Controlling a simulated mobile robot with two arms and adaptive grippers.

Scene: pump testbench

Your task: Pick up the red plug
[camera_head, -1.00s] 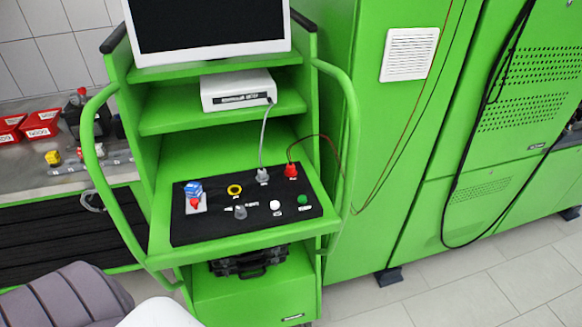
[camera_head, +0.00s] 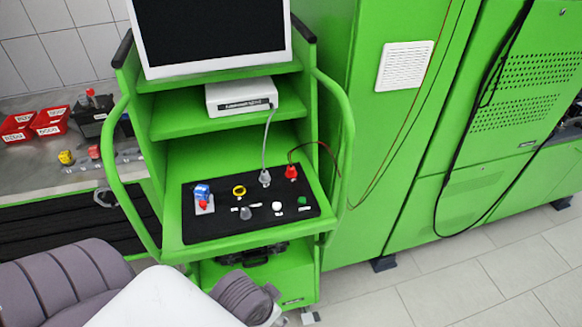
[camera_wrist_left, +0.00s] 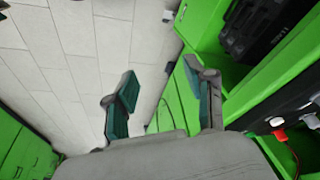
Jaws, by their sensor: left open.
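The red plug (camera_head: 291,172) stands at the back right of the black mat (camera_head: 262,232) on the green trolley's shelf, with a thin cable rising from it. In the left wrist view, a red piece (camera_wrist_left: 281,135) with a thin red line shows at the right edge; it looks like the plug. My left gripper (camera_wrist_left: 158,92) is open and empty, its two dark fingers spread over the floor and green panels, apart from the plug. In the head view my left arm comes in low, in front of the trolley; its fingers are not clear there. My right gripper is not seen.
The mat also holds a grey plug (camera_head: 265,177), a yellow ring (camera_head: 239,190), a blue-and-red switch (camera_head: 203,197), and white (camera_head: 277,206) and green (camera_head: 302,201) buttons. Green rails (camera_head: 347,150) flank the shelf. A black case (camera_wrist_left: 262,25) sits below. A monitor (camera_head: 215,35) stands above.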

